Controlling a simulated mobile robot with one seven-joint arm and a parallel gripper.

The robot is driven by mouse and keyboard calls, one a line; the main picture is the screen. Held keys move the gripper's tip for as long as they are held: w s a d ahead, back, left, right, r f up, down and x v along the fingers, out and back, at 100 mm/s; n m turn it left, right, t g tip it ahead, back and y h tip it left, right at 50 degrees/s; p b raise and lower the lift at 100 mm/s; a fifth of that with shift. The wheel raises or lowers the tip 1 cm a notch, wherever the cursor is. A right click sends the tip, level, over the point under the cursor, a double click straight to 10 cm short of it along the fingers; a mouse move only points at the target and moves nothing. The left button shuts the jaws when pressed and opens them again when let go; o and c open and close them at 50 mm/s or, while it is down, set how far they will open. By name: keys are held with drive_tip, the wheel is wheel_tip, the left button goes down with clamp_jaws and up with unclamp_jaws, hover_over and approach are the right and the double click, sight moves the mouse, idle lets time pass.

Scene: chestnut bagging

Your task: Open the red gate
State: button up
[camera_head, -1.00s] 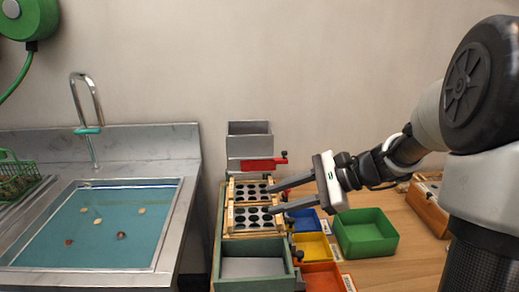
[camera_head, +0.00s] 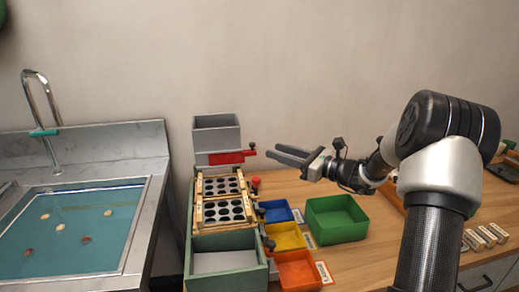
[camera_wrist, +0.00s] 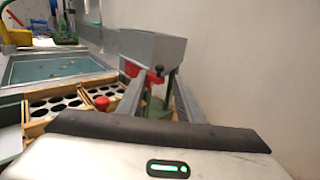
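The red gate (camera_head: 227,157) is a flat red plate under the grey hopper (camera_head: 216,134), with a dark knob on its right end. It also shows in the wrist view (camera_wrist: 132,68), partly behind my finger and the hopper (camera_wrist: 151,47). My gripper (camera_head: 287,153) is to the right of the gate, level with its knob, with its fingers pointing left towards it. The two fingers are apart and nothing is between them in the head view. In the wrist view the dark knob (camera_wrist: 159,70) appears beyond the gap between the fingers (camera_wrist: 160,90).
Below the hopper are wooden trays with dark holes (camera_head: 223,197) in a green frame (camera_head: 228,243). Blue (camera_head: 276,211), yellow (camera_head: 284,237), orange (camera_head: 298,270) and green (camera_head: 337,219) bins stand right of it. A sink (camera_head: 70,232) with floating chestnuts is at left.

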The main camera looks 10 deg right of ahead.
sight(254, 144)
drive_tip(key=b+x, duration=0.1)
drive_tip(key=x, duration=0.6)
drive_tip(key=shift+w+a, duration=0.3)
clamp_jaws()
